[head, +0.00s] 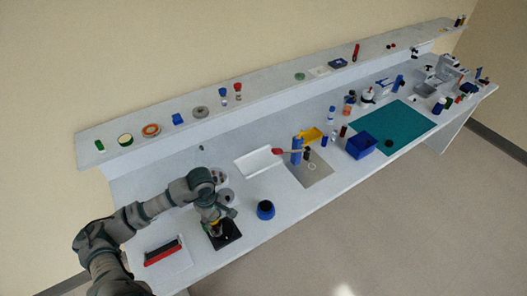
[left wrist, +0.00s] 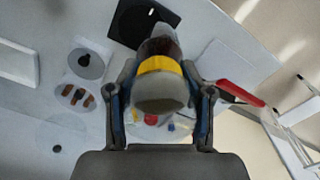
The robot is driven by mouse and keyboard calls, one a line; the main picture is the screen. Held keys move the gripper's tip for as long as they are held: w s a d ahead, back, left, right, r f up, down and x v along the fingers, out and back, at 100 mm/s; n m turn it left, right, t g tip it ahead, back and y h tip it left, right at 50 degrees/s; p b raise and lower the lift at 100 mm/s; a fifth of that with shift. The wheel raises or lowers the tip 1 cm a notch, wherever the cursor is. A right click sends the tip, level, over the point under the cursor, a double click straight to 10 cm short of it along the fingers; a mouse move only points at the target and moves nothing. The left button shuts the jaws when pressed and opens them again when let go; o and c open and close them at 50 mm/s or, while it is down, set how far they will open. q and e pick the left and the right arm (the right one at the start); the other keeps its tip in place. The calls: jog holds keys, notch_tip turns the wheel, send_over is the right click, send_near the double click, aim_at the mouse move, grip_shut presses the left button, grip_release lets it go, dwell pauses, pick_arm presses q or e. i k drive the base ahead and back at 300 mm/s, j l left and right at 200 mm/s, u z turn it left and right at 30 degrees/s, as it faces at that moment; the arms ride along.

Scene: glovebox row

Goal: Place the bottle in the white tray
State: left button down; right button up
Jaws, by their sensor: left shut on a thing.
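My left gripper (head: 213,222) is at the front left of the bench, over a black square mat (head: 229,240). In the left wrist view its two fingers (left wrist: 160,100) are shut on the sides of a bottle (left wrist: 160,92) with a grey top, a yellow band and a dark body. In the head view the gripper mostly hides the bottle. I cannot tell whether its base touches the mat. The white tray (head: 259,162) lies behind and to the right of the gripper, and its visible floor is bare. My right gripper is not in view.
A blue round container (head: 265,210) stands right of the mat. Round dishes (head: 224,196) sit close behind the gripper. A red and black item (head: 163,250) lies at the left. A shelf (head: 180,137) runs behind.

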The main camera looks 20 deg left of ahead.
aim_at(259, 162)
jog(key=i, duration=1.5)
